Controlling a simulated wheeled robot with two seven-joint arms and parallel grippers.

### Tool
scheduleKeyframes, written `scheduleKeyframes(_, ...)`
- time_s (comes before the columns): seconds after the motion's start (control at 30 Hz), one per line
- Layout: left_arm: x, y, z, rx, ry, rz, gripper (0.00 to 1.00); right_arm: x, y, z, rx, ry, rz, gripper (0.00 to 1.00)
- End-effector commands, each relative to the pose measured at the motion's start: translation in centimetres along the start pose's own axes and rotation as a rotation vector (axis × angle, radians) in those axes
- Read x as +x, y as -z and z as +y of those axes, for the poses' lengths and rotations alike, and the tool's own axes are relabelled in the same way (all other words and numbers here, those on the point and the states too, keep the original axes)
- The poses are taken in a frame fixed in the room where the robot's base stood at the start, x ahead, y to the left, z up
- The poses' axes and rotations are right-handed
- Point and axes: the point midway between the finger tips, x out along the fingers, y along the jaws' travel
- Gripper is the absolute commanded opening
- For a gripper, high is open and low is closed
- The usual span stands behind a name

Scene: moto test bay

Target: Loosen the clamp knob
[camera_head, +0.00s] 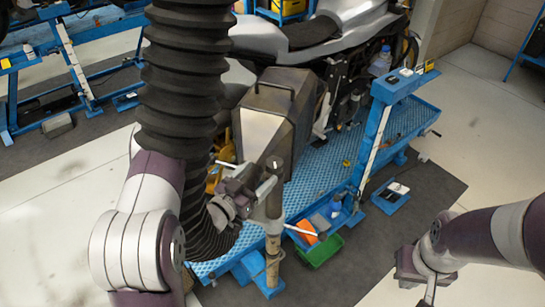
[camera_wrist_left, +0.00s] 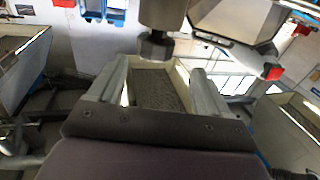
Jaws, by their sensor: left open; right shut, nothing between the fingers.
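The clamp knob (camera_wrist_left: 155,48) is a dark, ribbed piece at the end of a grey-brown cylinder in the left wrist view. It sits between and just beyond the tips of my left gripper (camera_wrist_left: 156,72), whose two pale fingers stand apart. No contact shows. In the head view my left gripper (camera_head: 262,188) is beside an upright brown post (camera_head: 273,240) in front of the exhaust hood; the knob cannot be made out there. My right gripper (camera_head: 430,292) is at the lower right, shut and empty, far from the post.
A black ribbed hose (camera_head: 183,90) hangs beside my left arm, ending near a grey box-shaped hood (camera_head: 270,125). A motorcycle (camera_head: 320,35) stands on a blue lift table (camera_head: 420,115). A green bin (camera_head: 320,250) is near the post.

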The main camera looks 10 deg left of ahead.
Motion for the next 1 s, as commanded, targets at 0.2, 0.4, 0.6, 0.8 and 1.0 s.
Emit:
scheduleKeyframes(0.2,4.4,0.3,0.1,0.0,-0.002,0.0,0.78,-2.0,0.2,0.0,0.0,0.0,0.0,0.0)
scheduleKeyframes(0.4,6.1,0.1,0.0,0.0,0.0,-0.001,0.78,-2.4,0.3,0.0,0.0,0.0,0.0,0.0)
scheduleKeyframes(0.6,6.3,-0.1,0.0,0.0,0.001,-0.002,0.78,-2.4,0.3,0.0,0.0,0.0,0.0,0.0)
scheduleKeyframes(0.8,6.3,0.0,0.0,0.0,0.001,-0.002,0.39,-2.4,0.3,0.0,0.0,0.0,0.0,0.0)
scheduleKeyframes(1.0,6.2,-0.1,0.0,-0.001,0.002,-0.002,0.28,-2.4,0.3,0.0,0.0,0.0,0.0,0.0)
